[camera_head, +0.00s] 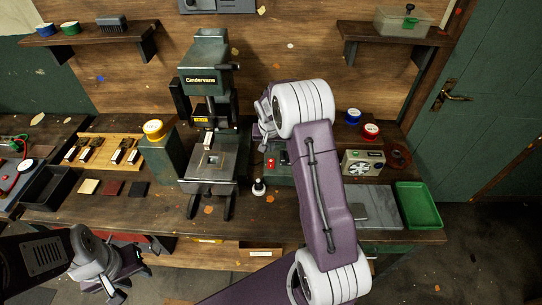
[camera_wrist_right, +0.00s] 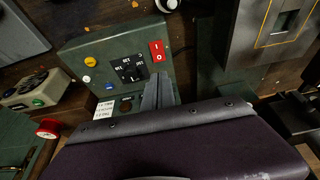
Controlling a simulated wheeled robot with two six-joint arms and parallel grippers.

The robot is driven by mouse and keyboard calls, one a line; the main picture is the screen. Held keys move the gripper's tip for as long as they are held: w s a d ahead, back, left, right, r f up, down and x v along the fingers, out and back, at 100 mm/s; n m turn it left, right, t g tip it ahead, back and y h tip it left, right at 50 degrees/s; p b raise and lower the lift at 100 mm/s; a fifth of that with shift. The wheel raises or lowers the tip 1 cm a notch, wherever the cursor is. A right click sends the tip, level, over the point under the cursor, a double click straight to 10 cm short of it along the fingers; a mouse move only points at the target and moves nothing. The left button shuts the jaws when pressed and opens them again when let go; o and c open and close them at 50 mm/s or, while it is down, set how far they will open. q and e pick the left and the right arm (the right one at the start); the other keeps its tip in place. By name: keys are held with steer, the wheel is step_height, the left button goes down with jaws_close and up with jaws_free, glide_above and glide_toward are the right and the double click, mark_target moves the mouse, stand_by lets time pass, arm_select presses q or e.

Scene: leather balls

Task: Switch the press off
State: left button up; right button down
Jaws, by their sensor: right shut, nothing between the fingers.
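The dark green press (camera_head: 205,95), marked Cindervane, stands on the bench at the back left of centre. Its green control box (camera_head: 277,178) is partly hidden by my right arm in the head view; it also shows in the right wrist view (camera_wrist_right: 75,50). A red rocker switch (camera_wrist_right: 157,52) marked I and O sits on the box, beside a black dial (camera_wrist_right: 130,68). My right gripper (camera_wrist_right: 160,90) is shut and empty, its grey fingertips close to the switch; contact cannot be told. My left gripper (camera_head: 131,283) hangs open and empty at the lower left, before the bench.
A radio-like box (camera_head: 362,163) and green tray (camera_head: 417,205) lie at the right. Leather swatches (camera_head: 112,188) lie at the left.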

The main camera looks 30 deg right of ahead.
mark_target(271, 163)
steer(key=x, duration=0.2)
steer(key=p+x, duration=0.1)
steer(key=x, duration=0.2)
steer(key=p+x, duration=0.1)
steer(key=x, duration=0.2)
steer(key=shift+s+a+f, duration=0.15)
steer(key=shift+s+f, duration=0.05)
steer(key=shift+f, duration=0.35)
steer(key=shift+w+f+b, duration=0.1)
steer(key=shift+f+b, duration=0.25)
steer(key=shift+b, duration=0.15)
steer(key=shift+r, duration=0.15)
steer(key=shift+s+a+b, duration=0.1)
steer(key=shift+s+b, duration=0.2)
steer(key=shift+s+a, duration=0.2)
steer(key=shift+s, duration=0.2)
steer(key=shift+s+a, duration=0.1)
